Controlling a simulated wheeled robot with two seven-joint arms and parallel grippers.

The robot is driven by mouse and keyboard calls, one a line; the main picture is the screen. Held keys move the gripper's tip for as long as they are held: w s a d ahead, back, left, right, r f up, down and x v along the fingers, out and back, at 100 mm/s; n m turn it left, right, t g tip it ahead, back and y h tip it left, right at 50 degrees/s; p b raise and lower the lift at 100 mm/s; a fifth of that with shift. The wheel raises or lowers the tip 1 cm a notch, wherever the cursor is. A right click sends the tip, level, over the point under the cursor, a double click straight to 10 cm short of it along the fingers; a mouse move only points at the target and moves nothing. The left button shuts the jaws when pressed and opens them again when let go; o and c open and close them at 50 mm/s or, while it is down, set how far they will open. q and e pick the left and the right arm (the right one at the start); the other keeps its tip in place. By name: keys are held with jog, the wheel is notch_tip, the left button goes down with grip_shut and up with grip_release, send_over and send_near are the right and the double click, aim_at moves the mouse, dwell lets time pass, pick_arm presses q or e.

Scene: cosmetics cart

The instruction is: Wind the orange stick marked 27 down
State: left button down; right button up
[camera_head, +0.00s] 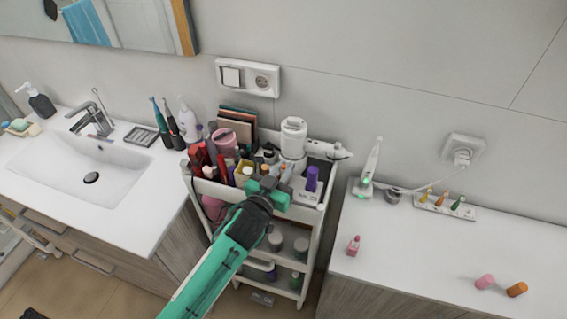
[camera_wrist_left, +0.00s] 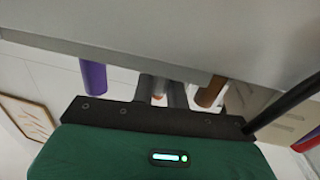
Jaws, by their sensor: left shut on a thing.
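My left gripper (camera_head: 268,187) is over the front of the white cart's top tray. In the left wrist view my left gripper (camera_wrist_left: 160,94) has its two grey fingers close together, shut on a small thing. An orange and pale sliver of the stick (camera_wrist_left: 158,100) shows between the fingers; the rest is hidden, and no number 27 is readable. A purple stick (camera_head: 311,178) stands right of the gripper, and a purple one also shows in the left wrist view (camera_wrist_left: 93,76). My right gripper is in neither view.
The cart (camera_head: 309,219) is crowded with cosmetics and a white jar (camera_head: 293,138). A pink cap (camera_head: 485,281) and an orange cap (camera_head: 517,289) lie on the right counter (camera_head: 420,255). A small pink bottle (camera_head: 353,245) stands there too. A sink (camera_head: 75,165) is at left.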

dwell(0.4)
pick_arm(q)
jog(key=c, duration=1.4)
grip_release()
jog(key=shift+c, duration=0.2)
jog(key=b+v, duration=0.4)
jog(key=v, duration=1)
jog(key=shift+b, duration=0.35)
jog(key=shift+w+a, duration=0.1)
jog(key=shift+w, duration=0.05)
jog(key=shift+c, duration=0.2)
